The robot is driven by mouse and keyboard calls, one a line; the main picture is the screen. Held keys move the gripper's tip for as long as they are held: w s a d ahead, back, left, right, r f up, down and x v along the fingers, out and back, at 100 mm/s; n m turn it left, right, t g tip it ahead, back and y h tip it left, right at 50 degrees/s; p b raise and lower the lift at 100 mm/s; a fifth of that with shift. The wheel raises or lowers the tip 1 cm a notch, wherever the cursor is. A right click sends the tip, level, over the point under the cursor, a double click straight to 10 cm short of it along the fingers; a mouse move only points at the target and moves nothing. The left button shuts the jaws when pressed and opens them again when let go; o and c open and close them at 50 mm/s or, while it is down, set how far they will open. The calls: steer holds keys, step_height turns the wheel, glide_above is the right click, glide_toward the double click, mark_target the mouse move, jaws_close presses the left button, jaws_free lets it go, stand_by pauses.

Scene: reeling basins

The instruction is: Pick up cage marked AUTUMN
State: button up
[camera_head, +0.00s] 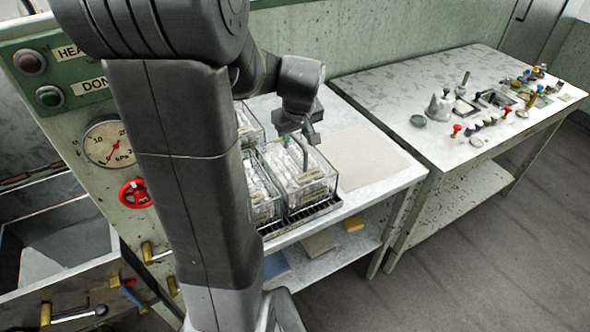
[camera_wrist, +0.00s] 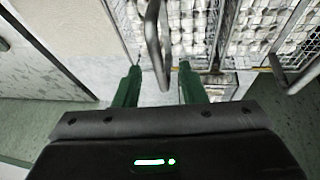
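Wire cages filled with white pieces stand together on the table. In the head view, the front right cage (camera_head: 318,188) has my gripper (camera_head: 297,139) over its top. Another cage (camera_head: 264,208) is beside it on the left, and a third (camera_head: 248,133) is behind, partly hidden by my arm. I cannot read AUTUMN on any label. In the wrist view, my gripper (camera_wrist: 159,72) is open, its green fingers apart. A grey bar-like handle (camera_wrist: 152,42) runs between them, with gaps on both sides.
The cages stand at a dark rack (camera_head: 318,212) on the table's front edge. A beige mat (camera_head: 365,158) lies clear to their right. A second table (camera_head: 440,95) with small tools is farther right. A gauge panel (camera_head: 85,120) and basin (camera_head: 45,245) are at left.

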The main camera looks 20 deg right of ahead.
mark_target(295, 136)
steer(key=shift+p+x, duration=0.7)
steer(key=shift+x, duration=2)
steer(key=shift+d, duration=0.1)
jaws_close()
steer(key=shift+w+r, duration=0.1)
